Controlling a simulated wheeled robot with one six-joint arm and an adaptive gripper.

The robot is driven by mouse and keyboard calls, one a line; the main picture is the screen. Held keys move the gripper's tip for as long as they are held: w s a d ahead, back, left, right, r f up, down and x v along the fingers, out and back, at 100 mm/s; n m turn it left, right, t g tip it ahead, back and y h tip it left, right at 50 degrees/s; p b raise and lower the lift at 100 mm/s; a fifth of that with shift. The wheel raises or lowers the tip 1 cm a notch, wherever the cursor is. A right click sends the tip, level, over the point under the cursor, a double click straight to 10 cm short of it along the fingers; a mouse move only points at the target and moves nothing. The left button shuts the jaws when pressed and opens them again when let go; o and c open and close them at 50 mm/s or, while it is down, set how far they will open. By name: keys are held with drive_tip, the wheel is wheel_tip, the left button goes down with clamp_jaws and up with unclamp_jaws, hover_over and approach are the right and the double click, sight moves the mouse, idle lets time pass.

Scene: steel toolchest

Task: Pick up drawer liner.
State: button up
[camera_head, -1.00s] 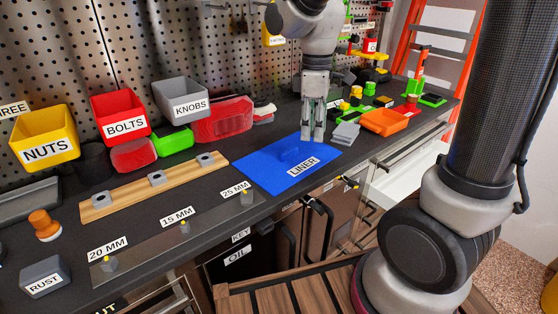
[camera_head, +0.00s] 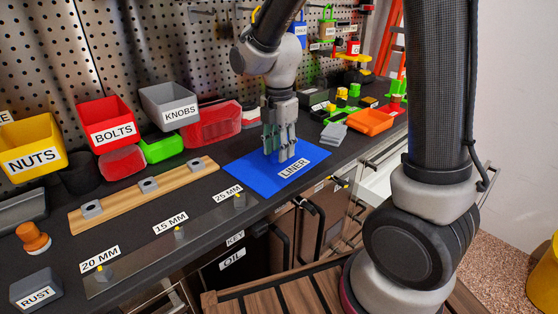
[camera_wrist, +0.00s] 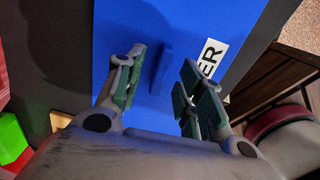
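The drawer liner (camera_head: 245,172) is a flat blue sheet with a white LINER label, lying on the dark bench top. It also fills much of the wrist view (camera_wrist: 120,35). A raised blue ridge or tab (camera_wrist: 161,70) stands up from its middle. My gripper (camera_head: 280,155) points down above the liner, just behind the label in the head view. In the wrist view my gripper (camera_wrist: 158,100) has its two fingers apart with the blue tab between and beyond their tips, not touched. In the head view the fingers hide most of the tab.
Red BOLTS (camera_head: 112,124), yellow NUTS (camera_head: 30,146) and grey KNOBS (camera_head: 170,106) bins stand at the back left. A wooden strip (camera_head: 125,200) lies left of the liner. A grey stack (camera_head: 333,134) and an orange tray (camera_head: 371,122) sit to its right. The bench's front edge is close.

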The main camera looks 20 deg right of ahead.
drive_tip(key=shift+f, duration=0.4)
clamp_jaws()
